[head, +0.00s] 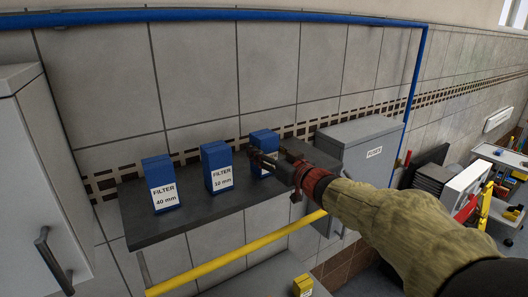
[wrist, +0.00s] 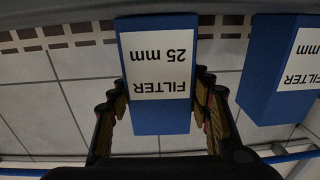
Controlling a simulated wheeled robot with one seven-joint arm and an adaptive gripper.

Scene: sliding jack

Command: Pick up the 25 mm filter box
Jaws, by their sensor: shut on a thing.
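The 25 mm filter box (wrist: 160,100) is blue with a white label reading "FILTER 25 mm", upside down in the wrist view. In the head view this box (head: 264,140) is the rightmost of three on the dark shelf (head: 205,215), and its label is mostly hidden behind my gripper. My gripper (head: 262,160) reaches in from the right and is shut on the 25 mm box, with one finger on each side in the wrist view (wrist: 160,115). Whether the box touches the shelf I cannot tell.
The 10 mm filter box (head: 216,160) and 40 mm filter box (head: 158,178) stand to the left on the shelf. A grey cabinet (head: 360,145) is right of the shelf. A yellow pipe (head: 235,255) runs below it. A white cabinet (head: 40,170) is at far left.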

